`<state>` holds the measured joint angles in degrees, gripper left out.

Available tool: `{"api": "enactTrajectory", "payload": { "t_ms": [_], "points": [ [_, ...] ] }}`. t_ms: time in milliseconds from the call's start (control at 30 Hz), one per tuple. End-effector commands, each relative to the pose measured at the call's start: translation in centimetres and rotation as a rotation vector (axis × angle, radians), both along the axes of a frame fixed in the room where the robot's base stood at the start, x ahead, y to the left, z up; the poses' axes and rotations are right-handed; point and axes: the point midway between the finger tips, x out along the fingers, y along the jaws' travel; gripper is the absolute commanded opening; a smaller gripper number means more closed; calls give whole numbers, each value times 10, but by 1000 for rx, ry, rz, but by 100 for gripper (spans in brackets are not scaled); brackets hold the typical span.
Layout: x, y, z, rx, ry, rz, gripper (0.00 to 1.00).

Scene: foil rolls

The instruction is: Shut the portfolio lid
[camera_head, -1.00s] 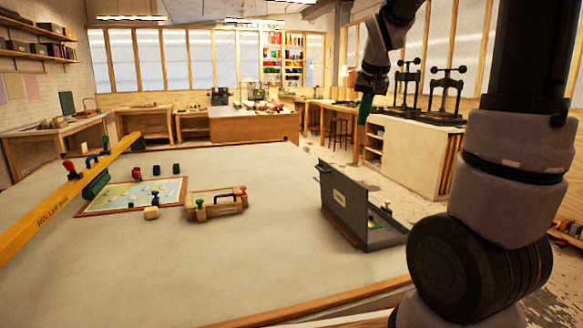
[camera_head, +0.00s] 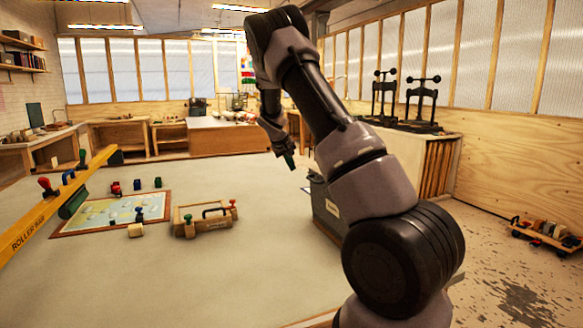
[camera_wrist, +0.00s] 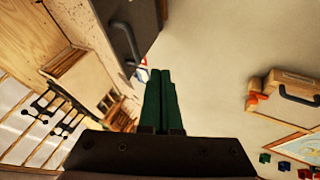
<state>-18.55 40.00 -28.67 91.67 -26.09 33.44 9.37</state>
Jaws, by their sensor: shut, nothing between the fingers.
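The portfolio is a dark grey case at the right edge of the table. Its lid (camera_head: 326,207) stands raised with a pale label, and my arm hides most of the case. In the wrist view the dark lid (camera_wrist: 148,14) with a black handle (camera_wrist: 127,42) shows at the top, beyond and left of the fingertips. My gripper (camera_head: 290,160) has green fingers and hangs above and slightly left of the lid's upper edge. In the wrist view my gripper (camera_wrist: 160,78) has its fingers together and empty. I cannot tell whether it touches the lid.
A wooden case (camera_head: 205,222) with a dark handle stands mid-table. Left of it lie a framed map-like board (camera_head: 95,217), small coloured knobs and a yellow roller bar (camera_head: 50,210). Bare tabletop (camera_head: 240,270) lies in front. A low cart (camera_head: 545,233) stands on the floor at right.

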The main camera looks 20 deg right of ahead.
Motion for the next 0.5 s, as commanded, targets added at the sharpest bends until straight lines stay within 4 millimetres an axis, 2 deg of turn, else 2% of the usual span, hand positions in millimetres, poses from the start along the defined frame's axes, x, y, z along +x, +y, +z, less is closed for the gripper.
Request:
{"api": "enactTrajectory", "payload": {
  "t_ms": [333, 500],
  "points": [
    [27, -34, -62, 0, 4, -2, 0],
    [28, -60, -63, 1, 0, -3, 0]
  ]
}}
